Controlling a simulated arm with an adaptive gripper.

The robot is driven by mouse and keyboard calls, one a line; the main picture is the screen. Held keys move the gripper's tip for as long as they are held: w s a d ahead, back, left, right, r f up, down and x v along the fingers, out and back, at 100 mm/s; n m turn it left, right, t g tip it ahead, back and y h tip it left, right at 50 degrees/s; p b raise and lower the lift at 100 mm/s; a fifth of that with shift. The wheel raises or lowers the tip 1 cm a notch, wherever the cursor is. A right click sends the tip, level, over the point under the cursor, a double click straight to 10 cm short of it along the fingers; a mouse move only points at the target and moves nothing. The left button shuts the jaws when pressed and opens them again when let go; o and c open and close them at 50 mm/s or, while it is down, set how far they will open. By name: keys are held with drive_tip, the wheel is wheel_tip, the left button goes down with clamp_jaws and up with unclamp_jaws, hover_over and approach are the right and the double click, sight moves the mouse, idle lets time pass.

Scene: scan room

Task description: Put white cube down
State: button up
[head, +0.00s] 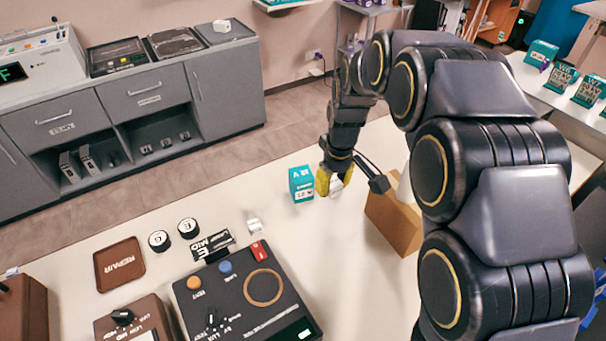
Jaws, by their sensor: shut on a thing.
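My gripper (329,183) has yellow fingers and is at the far edge area of the white table (340,280), pointing down. It is shut on the white cube (337,185), which is partly hidden by the fingers. I cannot tell whether the cube touches the table. A teal box (301,184) stands close to the left of my gripper.
A brown block (394,222) stands right of my gripper, partly behind my arm. A small white object (254,226), two black round pieces (188,228), a brown REPAIR tray (119,264) and a dark control panel (248,295) lie left. The table's middle is clear.

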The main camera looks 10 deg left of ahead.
drive_tip(key=a+r, duration=0.3)
drive_tip(key=a, duration=0.1)
hover_over(300, 172)
drive_tip(key=f, duration=0.9)
drive_tip(key=shift+s+d+f, duration=0.2)
drive_tip(key=shift+s+f, duration=0.1)
drive_tip(key=shift+w+f, duration=0.15)
drive_tip(key=shift+f, duration=1.65)
drive_tip(key=shift+f, duration=0.15)
drive_tip(key=o, duration=0.8)
